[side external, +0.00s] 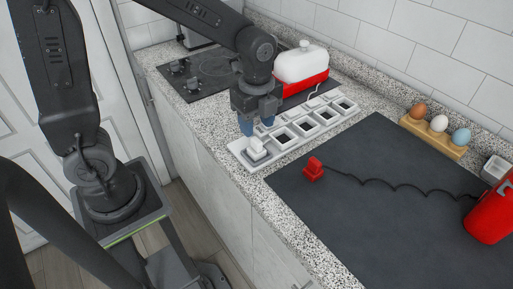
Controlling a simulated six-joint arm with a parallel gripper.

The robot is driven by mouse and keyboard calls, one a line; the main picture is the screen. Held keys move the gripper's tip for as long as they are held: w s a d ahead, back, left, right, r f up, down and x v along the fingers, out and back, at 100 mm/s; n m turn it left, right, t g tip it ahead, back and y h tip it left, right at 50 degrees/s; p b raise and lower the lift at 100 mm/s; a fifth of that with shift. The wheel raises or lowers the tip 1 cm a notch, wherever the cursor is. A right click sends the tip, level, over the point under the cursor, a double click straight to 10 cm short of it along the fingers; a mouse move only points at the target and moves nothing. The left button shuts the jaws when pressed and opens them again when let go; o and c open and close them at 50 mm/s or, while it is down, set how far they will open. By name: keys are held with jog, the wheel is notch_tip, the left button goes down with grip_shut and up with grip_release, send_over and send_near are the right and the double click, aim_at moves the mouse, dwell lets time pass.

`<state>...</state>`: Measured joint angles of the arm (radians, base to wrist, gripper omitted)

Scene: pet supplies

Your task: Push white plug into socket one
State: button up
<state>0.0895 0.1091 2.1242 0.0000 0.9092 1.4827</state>
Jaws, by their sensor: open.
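The white plug (256,145) sits at the near left end of a light grey socket strip (247,164), in or on the end socket. I cannot tell how deep it is seated. The strip has a row of several square dark-centred sockets running back to the right. I cannot read any socket numbers. My gripper (257,121) points down just above and behind the white plug, with blue fingertips. It is open and appears apart from the plug.
A red plug (313,169) lies on a dark mat (390,220), its black cord running to a red object (489,214) at right. A white and red tank (301,64) stands behind the strip. Three eggs in a wooden holder (433,139) are at the back right. A cooktop (205,72) is behind left.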

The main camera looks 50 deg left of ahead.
aim_at(256, 140)
jog(key=shift+s+d+f, duration=0.1)
jog(key=shift+f, duration=2.65)
grip_shut()
